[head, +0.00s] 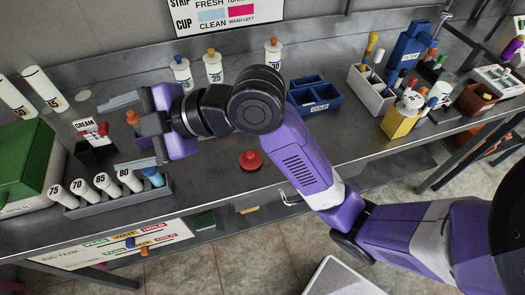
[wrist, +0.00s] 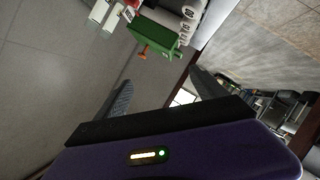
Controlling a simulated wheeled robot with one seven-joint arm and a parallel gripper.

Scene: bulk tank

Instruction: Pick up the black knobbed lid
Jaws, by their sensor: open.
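I cannot make out a black knobbed lid in either view; it may be hidden behind my arm or out of frame. A red knobbed lid (head: 250,161) lies on the steel bench, right of my gripper. My gripper (head: 128,133) is raised over the left part of the bench, its fingers wide apart, pointing left. Nothing is seen held between them. In the wrist view my gripper (wrist: 160,95) also shows its two dark fingers spread, with no object between the tips.
A black box marked CREAM (head: 96,150) and a rack of white tubes (head: 112,193) stand near my gripper. A green case (head: 25,165) is far left. Capped bottles (head: 213,68) stand at the back; blue bins (head: 315,97) are right. Bare bench surrounds the red lid.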

